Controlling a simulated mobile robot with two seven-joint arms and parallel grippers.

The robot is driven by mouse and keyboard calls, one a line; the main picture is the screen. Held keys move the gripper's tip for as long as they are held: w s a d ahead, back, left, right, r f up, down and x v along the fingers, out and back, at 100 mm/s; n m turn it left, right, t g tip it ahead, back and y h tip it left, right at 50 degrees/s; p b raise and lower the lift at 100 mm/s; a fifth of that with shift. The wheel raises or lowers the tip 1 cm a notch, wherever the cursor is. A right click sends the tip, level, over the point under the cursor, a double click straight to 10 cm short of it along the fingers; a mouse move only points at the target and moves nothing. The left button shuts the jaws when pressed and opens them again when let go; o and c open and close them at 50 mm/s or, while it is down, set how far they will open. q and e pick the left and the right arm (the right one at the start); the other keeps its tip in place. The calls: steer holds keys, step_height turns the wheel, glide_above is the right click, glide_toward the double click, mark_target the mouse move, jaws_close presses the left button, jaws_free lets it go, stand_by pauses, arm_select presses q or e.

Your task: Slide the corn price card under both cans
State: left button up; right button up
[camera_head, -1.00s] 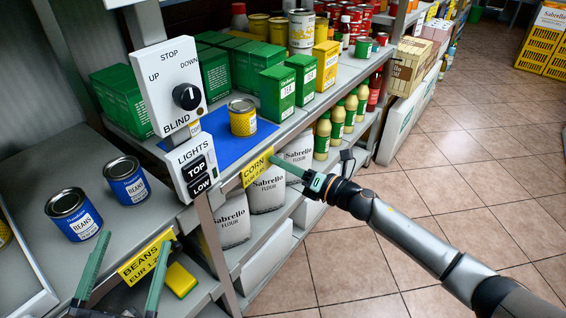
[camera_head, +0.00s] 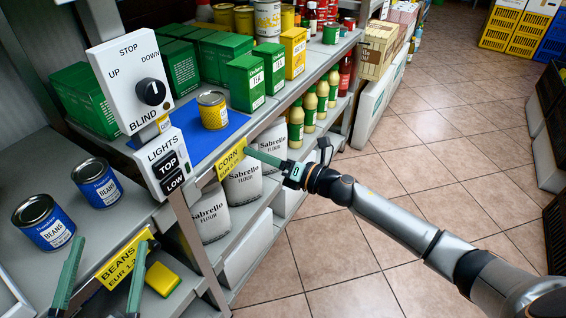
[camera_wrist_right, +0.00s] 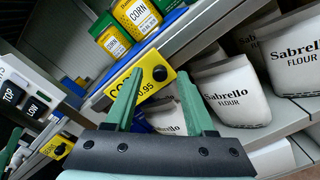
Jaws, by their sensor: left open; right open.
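The yellow corn price card (camera_head: 231,158) is on the shelf's front edge, below a blue mat (camera_head: 222,130). A yellow corn can (camera_head: 212,110) stands on the mat. The right wrist view shows two corn cans, a nearer one (camera_wrist_right: 137,16) and one to its left (camera_wrist_right: 110,38). In the head view the second is mostly hidden behind the control panel. My right gripper (camera_wrist_right: 157,73) is open, its fingers in front of the card (camera_wrist_right: 121,82); contact cannot be told. My left gripper (camera_head: 110,243) is open at the lower left, by the beans price card (camera_head: 122,262).
The blind and lights panels (camera_head: 128,82) stand left of the mat. Two blue beans cans (camera_head: 43,222) are on the left shelf. Green boxes (camera_head: 246,82) stand behind and right of the mat. Flour bags (camera_head: 243,180) fill the shelf below. The aisle floor is clear.

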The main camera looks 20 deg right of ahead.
arm_select(q)
step_height(320, 180, down, 2)
steer(key=shift+w+a+f+n+g+y, duration=0.15)
steer(key=shift+f+n+g+y, duration=0.15)
steer(key=shift+g+y, duration=0.15)
steer(key=shift+r, duration=0.1)
arm_select(e)
steer(key=v, duration=1.1)
steer(key=shift+s, duration=0.15)
arm_select(q)
steer(key=shift+r, duration=0.3)
arm_select(e)
steer(key=shift+d, duration=0.15)
